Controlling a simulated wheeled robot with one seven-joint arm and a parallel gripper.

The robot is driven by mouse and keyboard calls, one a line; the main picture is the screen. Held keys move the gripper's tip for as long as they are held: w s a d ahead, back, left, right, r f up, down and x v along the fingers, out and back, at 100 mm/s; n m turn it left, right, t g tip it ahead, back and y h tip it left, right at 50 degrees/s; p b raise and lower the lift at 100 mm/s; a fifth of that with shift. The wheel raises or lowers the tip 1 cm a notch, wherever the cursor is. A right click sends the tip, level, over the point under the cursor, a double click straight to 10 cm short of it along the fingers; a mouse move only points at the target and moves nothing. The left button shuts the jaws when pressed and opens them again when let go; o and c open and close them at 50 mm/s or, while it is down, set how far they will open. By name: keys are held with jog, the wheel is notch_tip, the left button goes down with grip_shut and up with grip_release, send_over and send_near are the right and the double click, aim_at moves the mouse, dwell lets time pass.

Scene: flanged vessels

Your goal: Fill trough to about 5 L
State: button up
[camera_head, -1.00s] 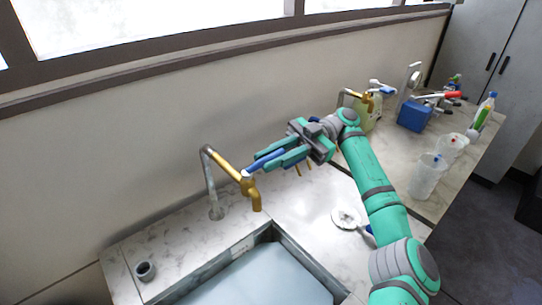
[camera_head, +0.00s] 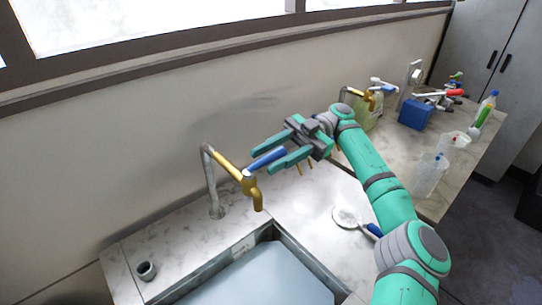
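The trough (camera_head: 216,276) is a grey-rimmed basin set in the marble counter at the bottom, cut off by the frame edge. Pale blue liquid (camera_head: 262,280) fills its visible inside; its depth cannot be read. A gold tap (camera_head: 236,177) on a grey upright pipe points its spout down over the trough's back edge. No stream shows below the spout. The tap's blue lever (camera_head: 265,160) slants up to the right. My gripper (camera_head: 265,161) is open, with one teal finger on each side of the lever in the picture. Contact with the lever cannot be told.
A white round brush-like tool (camera_head: 347,217) with a blue handle lies right of the trough, partly behind my arm. A grey cup-like fitting (camera_head: 146,270) sits at left. A second tap, clear containers (camera_head: 429,176), a blue box (camera_head: 414,115) and bottles crowd the far counter.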

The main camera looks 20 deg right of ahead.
jog(key=shift+r, duration=0.25)
notch_tip(320, 180, up, 2)
jog(key=shift+r, duration=0.1)
jog(key=s+a+r, duration=0.3)
jog(key=s+r, duration=0.7)
jog(key=s, duration=0.3)
jog(key=shift+s+a+r, duration=0.2)
jog(key=shift+s, duration=0.15)
